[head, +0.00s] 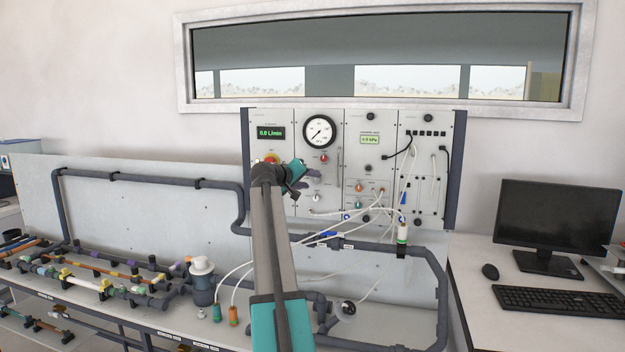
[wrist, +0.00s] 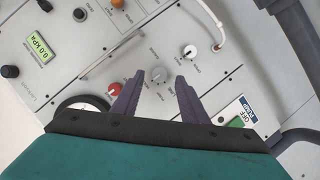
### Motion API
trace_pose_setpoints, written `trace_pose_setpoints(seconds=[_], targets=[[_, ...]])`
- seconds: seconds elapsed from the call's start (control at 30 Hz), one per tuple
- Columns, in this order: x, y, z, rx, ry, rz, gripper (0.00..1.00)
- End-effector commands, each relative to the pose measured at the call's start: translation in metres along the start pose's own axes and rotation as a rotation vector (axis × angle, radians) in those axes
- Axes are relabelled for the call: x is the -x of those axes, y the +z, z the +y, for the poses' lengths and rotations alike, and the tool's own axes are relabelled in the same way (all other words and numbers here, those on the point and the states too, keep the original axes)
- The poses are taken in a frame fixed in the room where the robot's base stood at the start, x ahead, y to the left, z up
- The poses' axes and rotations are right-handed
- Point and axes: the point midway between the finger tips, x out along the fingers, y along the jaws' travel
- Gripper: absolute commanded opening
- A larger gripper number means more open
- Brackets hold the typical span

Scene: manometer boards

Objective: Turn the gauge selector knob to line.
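A grey round knob (wrist: 158,75) with small markings around it lies between my fingertips in the wrist view. It sits in line between a red knob (wrist: 115,90) and a white knob (wrist: 190,51); its lettering is too small to read surely, and its pointer direction is unclear. My gripper (wrist: 160,78) is open, one dark finger on each side of the grey knob, with a visible gap to it. In the head view my gripper (head: 312,177) is at the panel below the dial gauge (head: 320,131) and hides the grey knob.
The red knob (head: 323,157) is above my gripper, the white knob (head: 316,197) below. White tubes (head: 375,203) hang across the panel at right. A dark pipe (head: 215,184) runs below and left. A monitor (head: 558,220) stands on the right desk.

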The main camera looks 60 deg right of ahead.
Motion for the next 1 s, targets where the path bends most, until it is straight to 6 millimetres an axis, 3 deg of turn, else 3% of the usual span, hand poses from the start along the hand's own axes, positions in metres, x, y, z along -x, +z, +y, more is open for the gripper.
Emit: trace_pose_setpoints(seconds=[0.23,0.63,0.87,1.0], targets=[[-0.024,-0.002,0.0,0.0,-0.001,0.0,0.4],[-0.029,0.0,-0.001,0.0,-0.001,0.001,0.4],[-0.028,-0.001,-0.001,0.0,-0.001,0.001,0.03],[-0.028,-0.001,-0.001,0.001,-0.001,0.001,0.0]])
